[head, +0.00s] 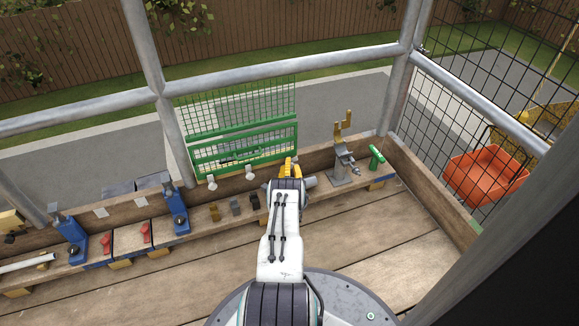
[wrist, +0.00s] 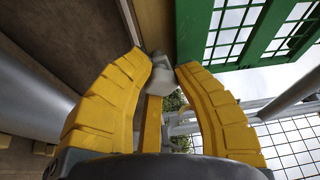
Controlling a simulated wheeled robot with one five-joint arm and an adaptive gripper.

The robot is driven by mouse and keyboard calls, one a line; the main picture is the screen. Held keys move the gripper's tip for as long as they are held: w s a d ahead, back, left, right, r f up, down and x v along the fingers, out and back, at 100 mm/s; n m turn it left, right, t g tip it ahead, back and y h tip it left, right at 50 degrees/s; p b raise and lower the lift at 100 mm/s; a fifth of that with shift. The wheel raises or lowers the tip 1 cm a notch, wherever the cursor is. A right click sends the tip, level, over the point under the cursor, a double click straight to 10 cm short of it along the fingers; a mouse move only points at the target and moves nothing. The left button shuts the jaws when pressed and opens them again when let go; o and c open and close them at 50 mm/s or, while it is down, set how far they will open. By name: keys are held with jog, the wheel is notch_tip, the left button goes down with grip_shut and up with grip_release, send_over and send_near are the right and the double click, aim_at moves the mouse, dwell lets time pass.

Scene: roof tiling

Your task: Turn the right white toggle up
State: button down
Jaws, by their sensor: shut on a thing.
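My gripper (head: 290,168) has yellow fingers and is at the back wooden board, in front of the green mesh panel's lower right. In the wrist view, my gripper (wrist: 157,68) is shut on a small white piece, the right white toggle (wrist: 160,76), which sits between the fingertips against the board's edge. In the head view the gripper hides this toggle, so its tilt cannot be told there. Two other white toggles stand to the left on the back board, a left one (head: 212,182) and a middle one (head: 249,172).
The green mesh panel (head: 243,134) stands just behind the board. Brown, grey and black clips (head: 235,207) sit on the ledge to the left, with blue tools (head: 176,210) beyond. A grey vise-like tool (head: 346,165) and a green handle (head: 377,155) stand right. The deck at right is clear.

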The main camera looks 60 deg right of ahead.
jog(key=shift+s+d+r+n+h, duration=0.1)
jog(key=shift+d+r+n+h, duration=0.15)
jog(key=shift+n, duration=0.45)
jog(key=c, duration=0.9)
grip_release()
jog(key=shift+f, duration=0.15)
jog(key=shift+c, duration=0.2)
jog(key=shift+a, duration=0.1)
jog(key=shift+s+a+f, duration=0.15)
jog(key=shift+s+a, duration=0.1)
jog(key=shift+a, duration=0.45)
jog(key=r+v, duration=0.1)
jog(key=v, duration=0.9)
jog(key=shift+s+f, duration=0.25)
jog(key=shift+f, duration=0.25)
jog(key=shift+a, duration=0.1)
